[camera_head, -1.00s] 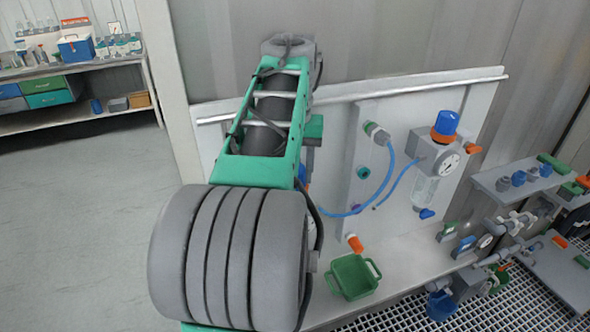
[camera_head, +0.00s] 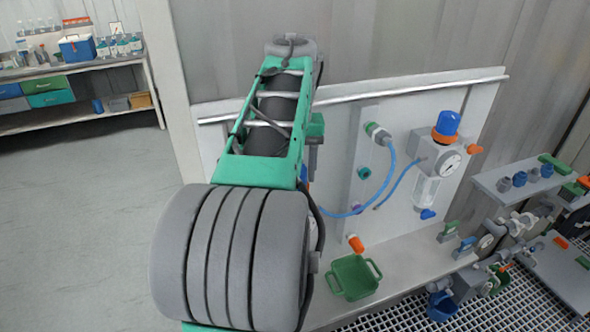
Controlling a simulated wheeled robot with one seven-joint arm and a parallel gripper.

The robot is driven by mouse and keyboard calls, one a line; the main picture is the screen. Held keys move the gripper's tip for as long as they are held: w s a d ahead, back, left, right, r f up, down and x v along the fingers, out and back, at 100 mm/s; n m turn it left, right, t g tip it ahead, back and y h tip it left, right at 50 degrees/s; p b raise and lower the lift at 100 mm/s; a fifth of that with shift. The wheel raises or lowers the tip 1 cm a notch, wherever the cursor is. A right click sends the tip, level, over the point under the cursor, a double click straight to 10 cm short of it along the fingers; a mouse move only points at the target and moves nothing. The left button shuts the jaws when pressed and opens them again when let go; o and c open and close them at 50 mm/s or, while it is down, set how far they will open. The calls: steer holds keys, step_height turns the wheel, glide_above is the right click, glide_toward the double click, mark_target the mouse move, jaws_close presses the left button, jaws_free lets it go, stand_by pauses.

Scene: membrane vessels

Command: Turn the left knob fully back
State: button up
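My arm covers the left part of the white wall panel (camera_head: 480,95), and my gripper is hidden behind it. A blue knob (camera_head: 447,122) with an orange collar tops the regulator with a round gauge (camera_head: 450,163) on the right of the panel. A sliver of blue (camera_head: 304,173) shows at the right edge of my arm; I cannot tell what it belongs to. No other large knob shows on the panel, and its left part is hidden by my arm.
A green bin (camera_head: 353,278) stands on the ledge below the panel, near an orange-tipped piece (camera_head: 355,243). A blue hose (camera_head: 388,185) loops from a fitting. Pipes and valves crowd the right over a floor grating (camera_head: 400,320). The floor at left is clear before a workbench (camera_head: 75,72).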

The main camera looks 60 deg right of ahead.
steer(key=shift+o, duration=1.3)
step_height(320, 180, up, 8)
steer(key=shift+f+p, duration=0.1)
steer(key=shift+p, duration=0.35)
